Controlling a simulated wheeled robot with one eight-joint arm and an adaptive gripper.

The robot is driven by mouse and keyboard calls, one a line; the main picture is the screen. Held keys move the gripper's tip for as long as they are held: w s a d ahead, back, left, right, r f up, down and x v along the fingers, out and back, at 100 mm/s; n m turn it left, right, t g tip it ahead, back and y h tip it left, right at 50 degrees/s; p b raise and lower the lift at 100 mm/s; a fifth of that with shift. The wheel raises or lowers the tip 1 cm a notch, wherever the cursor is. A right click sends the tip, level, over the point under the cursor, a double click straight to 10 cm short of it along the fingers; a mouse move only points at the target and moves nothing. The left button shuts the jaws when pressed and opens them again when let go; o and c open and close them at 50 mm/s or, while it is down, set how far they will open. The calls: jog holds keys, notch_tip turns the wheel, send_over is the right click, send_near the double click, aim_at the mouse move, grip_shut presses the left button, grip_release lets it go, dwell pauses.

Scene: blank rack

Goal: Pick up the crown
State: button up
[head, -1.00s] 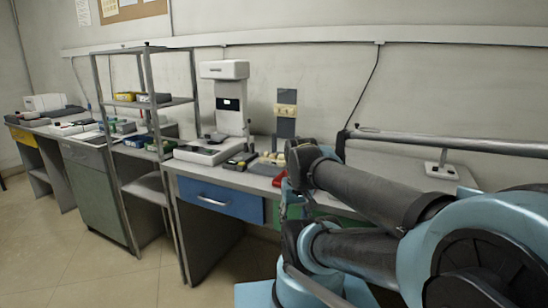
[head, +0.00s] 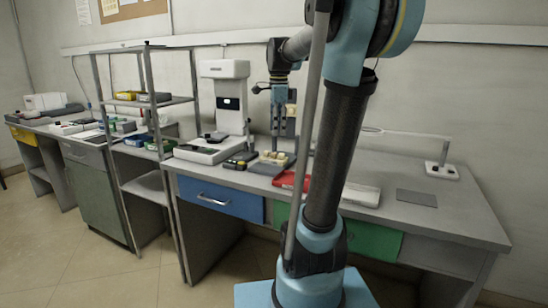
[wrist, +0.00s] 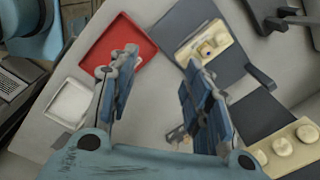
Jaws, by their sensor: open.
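My gripper (head: 278,122) is open and points down over the bench in the head view. In the wrist view its two blue fingers (wrist: 163,65) are spread with nothing held between them. A small pale crown-like piece (wrist: 207,48) with a darker middle sits on a beige block at the upper right, beyond the right fingertip and apart from it. I cannot tell for sure that it is the crown. Another small pale item (wrist: 178,134) shows between the fingers, partly hidden and too small to make out.
A red tray (wrist: 143,47) lies left of the fingers, with a white dish (wrist: 70,103) beside it. A beige rack with round blanks (wrist: 287,148) is at lower right. A white machine (head: 226,95) stands left of my gripper. The bench's right end (head: 455,215) is mostly clear.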

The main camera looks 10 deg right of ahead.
jog(key=w+r+m, duration=0.4)
jog(key=w+m, duration=0.2)
jog(key=w, duration=0.4)
send_over(273, 153)
jog(key=shift+m+g, duration=0.3)
jog(key=f, duration=1.1)
jog(key=shift+w+f, duration=0.25)
jog(key=shift+f, duration=0.15)
jog(key=shift+w+d+f, duration=0.1)
jog(key=shift+d+f, duration=0.05)
jog(key=shift+f, duration=1.2)
jog(key=shift+w+d+f, duration=0.1)
jog(key=shift+f, duration=1.2)
jog(key=shift+c, duration=0.6)
jog(key=c, duration=0.7)
